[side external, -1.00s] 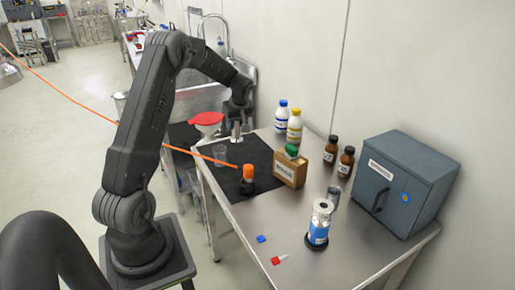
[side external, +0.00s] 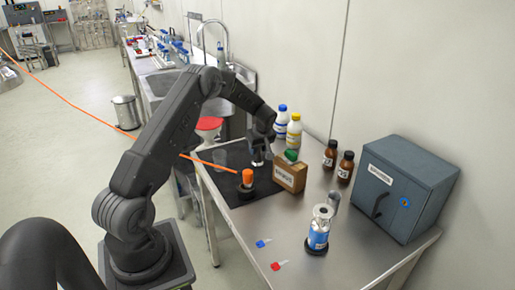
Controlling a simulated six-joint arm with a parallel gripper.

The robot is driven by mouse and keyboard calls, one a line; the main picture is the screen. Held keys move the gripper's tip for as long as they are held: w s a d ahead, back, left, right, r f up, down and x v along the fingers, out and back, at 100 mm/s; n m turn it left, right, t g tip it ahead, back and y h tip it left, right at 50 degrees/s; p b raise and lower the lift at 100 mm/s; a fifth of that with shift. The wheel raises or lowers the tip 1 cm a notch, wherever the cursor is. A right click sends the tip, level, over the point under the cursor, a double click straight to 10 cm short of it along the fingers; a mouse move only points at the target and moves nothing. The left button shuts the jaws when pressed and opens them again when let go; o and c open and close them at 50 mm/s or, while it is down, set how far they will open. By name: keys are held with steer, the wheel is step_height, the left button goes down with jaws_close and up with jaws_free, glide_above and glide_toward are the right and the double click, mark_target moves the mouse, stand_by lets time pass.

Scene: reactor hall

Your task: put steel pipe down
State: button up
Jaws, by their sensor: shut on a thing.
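My gripper (side external: 263,150) is over the far part of the black mat (side external: 226,189), left of the wooden box with a green top (side external: 290,176). It is shut on a small, shiny grey piece, which looks like the steel pipe (side external: 257,157). The jaws hide part of it, and I cannot tell whether its lower end touches the mat. An orange-topped piece in a dark ring (side external: 247,179) stands on the mat in front of the gripper.
A grey cabinet (side external: 405,185) is at right. An orange line (side external: 80,105) crosses the view behind my arm.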

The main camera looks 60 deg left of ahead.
steer(key=o, duration=1.1)
steer(key=shift+f, duration=0.1)
steer(key=v, duration=1.2)
steer(key=s+d+r+m+t, duration=0.1)
steer(key=s+d+r+m, duration=0.25)
steer(key=d, duration=0.25)
steer(key=s+d+r+m+t+h, duration=0.1)
steer(key=s+d+r+m, duration=0.1)
steer(key=d+r, duration=0.4)
steer(key=s+d+r+m+t, duration=0.1)
steer(key=s+d+r+m, duration=0.2)
steer(key=d, duration=0.4)
steer(key=s+d+m+t+h, duration=0.2)
steer(key=s+d+m, duration=0.7)
steer(key=s+d, duration=0.5)
steer(key=s+r+h, duration=0.1)
steer(key=s, duration=0.2)
steer(key=shift+s+d+t, duration=0.2)
steer(key=shift+s+t, duration=0.05)
steer(key=shift+t, duration=0.05)
